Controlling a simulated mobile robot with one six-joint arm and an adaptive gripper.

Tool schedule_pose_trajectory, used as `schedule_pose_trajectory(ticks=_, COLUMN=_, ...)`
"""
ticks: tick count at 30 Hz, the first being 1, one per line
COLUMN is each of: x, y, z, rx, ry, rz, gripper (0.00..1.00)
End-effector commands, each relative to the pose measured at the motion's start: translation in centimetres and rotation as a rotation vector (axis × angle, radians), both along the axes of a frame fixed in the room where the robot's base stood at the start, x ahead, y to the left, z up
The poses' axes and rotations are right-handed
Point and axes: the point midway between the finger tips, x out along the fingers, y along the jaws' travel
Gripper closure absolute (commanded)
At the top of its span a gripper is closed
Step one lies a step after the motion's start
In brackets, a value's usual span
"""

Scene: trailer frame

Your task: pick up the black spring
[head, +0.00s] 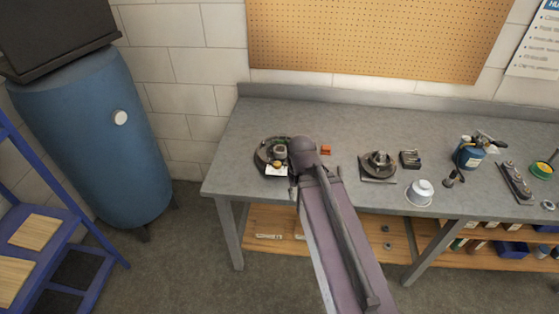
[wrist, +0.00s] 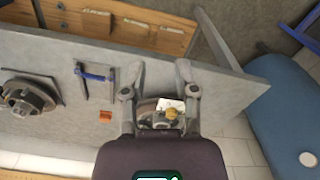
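I cannot make out a black spring for certain in either view. My gripper (wrist: 158,76) is open, with its two fingers apart and nothing between the tips. In the wrist view it reaches over the end of the bench near the blue tank. A dark round assembly (head: 264,157) with a white card (head: 277,170) and a brass-coloured knob lies there; the card also shows in the wrist view (wrist: 170,104), between the finger bases. My gripper partly covers this assembly in the wrist view.
An orange block (head: 326,150), a hub on a plate (head: 379,164), a dark block (head: 410,159), a white cup (head: 420,192) and a blue torch canister (head: 470,155) stand on the grey bench (head: 350,115). A blue-handled clamp (wrist: 95,74) lies nearby. A blue tank (head: 95,140) stands left.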

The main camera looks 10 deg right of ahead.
Motion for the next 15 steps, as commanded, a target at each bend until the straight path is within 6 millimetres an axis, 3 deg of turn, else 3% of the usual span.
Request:
schedule_pose_trajectory(ticks=8, x=1.9, y=0.3, z=0.1, rx=0.0, ry=0.0, rz=-0.088, gripper=0.62)
schedule_pose_trajectory(ticks=15, x=6.4, y=0.2, z=0.3, rx=0.0, ry=0.0, rz=-0.358, gripper=0.62)
